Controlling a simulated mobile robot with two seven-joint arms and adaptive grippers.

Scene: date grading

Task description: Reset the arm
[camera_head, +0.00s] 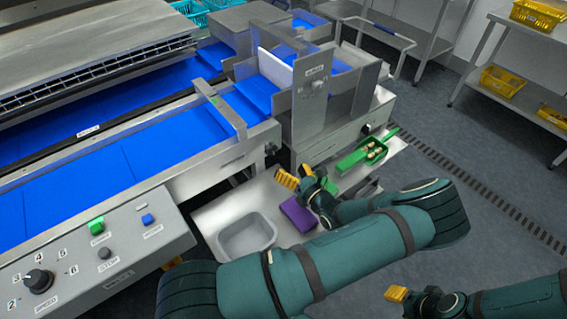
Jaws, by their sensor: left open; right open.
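My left gripper (297,175) is open, with its yellow fingertips apart and nothing visible between them. It is over the steel side table (272,192), just above the purple cloth or block (298,213) in the picture and left of the green scoop (350,161). My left arm bends across the bottom middle of the view. My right gripper (400,294) is at the bottom right, over the floor and clear of the table. It is open and seems empty, but only part of it shows.
A grey tub (247,237) sits on the side table. The green scoop holds several small pale brown pieces. The blue-belt conveyor (75,205) and its control panel (90,262) fill the left. A rack with yellow crates (502,81) stands far right. Floor (480,135) between is clear.

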